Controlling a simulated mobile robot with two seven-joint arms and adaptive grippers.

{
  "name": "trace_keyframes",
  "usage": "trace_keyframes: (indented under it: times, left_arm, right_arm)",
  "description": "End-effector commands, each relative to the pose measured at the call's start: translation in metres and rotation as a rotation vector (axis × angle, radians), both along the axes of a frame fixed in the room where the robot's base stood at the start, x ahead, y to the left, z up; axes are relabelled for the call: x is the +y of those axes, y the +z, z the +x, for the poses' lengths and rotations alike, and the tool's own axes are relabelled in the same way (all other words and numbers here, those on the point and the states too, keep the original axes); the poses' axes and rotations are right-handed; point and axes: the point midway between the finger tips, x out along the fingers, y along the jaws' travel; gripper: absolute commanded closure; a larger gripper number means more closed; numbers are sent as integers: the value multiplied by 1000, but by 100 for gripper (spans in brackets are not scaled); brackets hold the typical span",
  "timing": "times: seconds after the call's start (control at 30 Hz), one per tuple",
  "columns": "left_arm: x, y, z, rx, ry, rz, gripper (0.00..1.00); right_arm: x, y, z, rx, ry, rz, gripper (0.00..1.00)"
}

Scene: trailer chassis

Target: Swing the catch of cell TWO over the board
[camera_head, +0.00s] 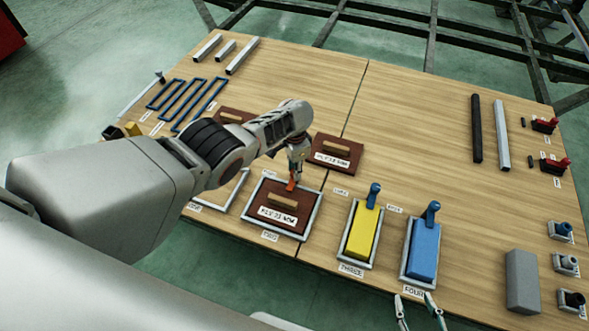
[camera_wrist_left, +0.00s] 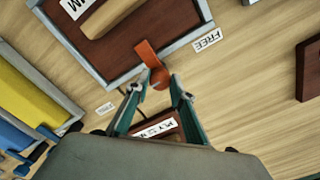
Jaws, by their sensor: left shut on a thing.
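Cell TWO's pale grey frame (camera_head: 247,208) stands in the near middle of the table, with a brown board (camera_head: 296,214) with a wooden grip lying in it. Its orange catch (camera_head: 291,185) is at the far edge of the frame. In the left wrist view the catch (camera_wrist_left: 146,50) crosses the frame's rim, and its tip appears over the board's edge. My left gripper (camera_head: 295,172) is shut on the catch's round end; its fingers show close in the left wrist view (camera_wrist_left: 158,88). My right gripper (camera_head: 419,312) is open and empty at the bottom edge.
A FREE label (camera_wrist_left: 207,40) lies beside the catch. Cells with a yellow block (camera_head: 362,231) and a blue block (camera_head: 424,248) have blue catches and stand to the right. Another brown board (camera_head: 337,152) lies just behind my left gripper. Bare table lies at the middle right.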

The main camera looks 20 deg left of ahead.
Motion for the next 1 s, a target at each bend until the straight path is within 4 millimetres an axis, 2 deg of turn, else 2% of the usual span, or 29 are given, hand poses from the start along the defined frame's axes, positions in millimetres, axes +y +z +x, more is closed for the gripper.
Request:
trace_keyframes:
  times: [0.3,0.33,0.37,0.4,1.0]
  left_arm:
    - [-2,-3,-2,4,2,-3,99]
    - [-2,-3,-2,4,2,-3,70]
    - [-2,-3,-2,4,2,-3,62]
    - [-1,-3,-2,4,2,-3,60]
    - [-3,7,1,2,0,-7,60]
  right_arm:
    - [0,-1,-1,2,2,-2,60]
    - [0,-1,-1,2,2,-2,60]
    - [0,-1,-1,2,2,-2,60]
    - [0,-1,-1,2,2,-2,60]
    - [1,0,0,1,0,2,60]
